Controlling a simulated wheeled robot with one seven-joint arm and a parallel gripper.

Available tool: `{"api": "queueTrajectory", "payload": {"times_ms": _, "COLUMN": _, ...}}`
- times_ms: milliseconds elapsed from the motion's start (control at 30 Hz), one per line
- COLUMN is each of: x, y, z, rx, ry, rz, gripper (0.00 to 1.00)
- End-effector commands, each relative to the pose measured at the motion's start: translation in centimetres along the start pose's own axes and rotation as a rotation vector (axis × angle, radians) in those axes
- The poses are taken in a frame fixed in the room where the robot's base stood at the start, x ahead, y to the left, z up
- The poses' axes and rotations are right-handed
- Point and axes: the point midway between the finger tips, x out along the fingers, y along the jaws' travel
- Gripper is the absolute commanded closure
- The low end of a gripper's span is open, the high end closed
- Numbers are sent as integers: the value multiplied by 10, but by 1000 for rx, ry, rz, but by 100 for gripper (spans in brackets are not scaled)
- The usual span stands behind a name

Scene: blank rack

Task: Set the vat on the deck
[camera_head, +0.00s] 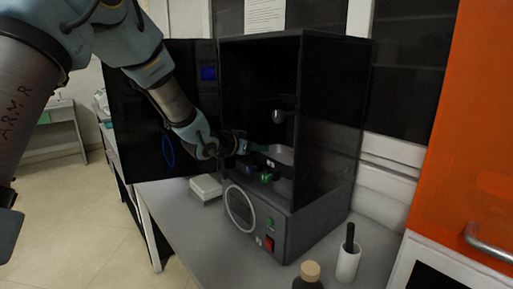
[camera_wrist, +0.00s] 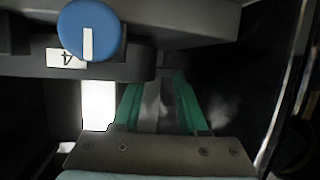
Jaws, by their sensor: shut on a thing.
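The vat looks like the pale grey tray (camera_head: 283,153) inside the open dark cabinet in the head view. My gripper (camera_head: 246,147) reaches in through the cabinet's open front, at the tray's left side. In the wrist view my gripper's two green fingers (camera_wrist: 158,108) close on a narrow grey part, which seems to belong to the vat. The deck is the dark platform low in the cabinet, with a green knob (camera_head: 266,178) at its front. A blue knob (camera_wrist: 90,30) with a label "4" shows in the wrist view. Whether the vat touches the deck cannot be told.
The cabinet (camera_head: 330,130) stands on a grey bench, its dark door (camera_head: 150,110) swung open to the left. A white box (camera_head: 206,187) lies left of it. A white cup with a black handle (camera_head: 348,262) and a brown bottle (camera_head: 309,275) stand in front.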

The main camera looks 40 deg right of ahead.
Motion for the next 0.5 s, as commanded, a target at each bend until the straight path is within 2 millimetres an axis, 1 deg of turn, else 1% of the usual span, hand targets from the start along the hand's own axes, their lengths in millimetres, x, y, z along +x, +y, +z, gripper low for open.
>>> {"api": "queueTrajectory", "payload": {"times_ms": 433, "x": 2, "y": 0, "z": 4, "rx": -1, "ry": 2, "rz": 0, "gripper": 100}}
{"api": "queueTrajectory", "payload": {"times_ms": 467, "x": 2, "y": 0, "z": 4, "rx": -1, "ry": 2, "rz": 0, "gripper": 55}}
{"api": "queueTrajectory", "payload": {"times_ms": 500, "x": 2, "y": 0, "z": 4, "rx": -1, "ry": 2, "rz": 0, "gripper": 51}}
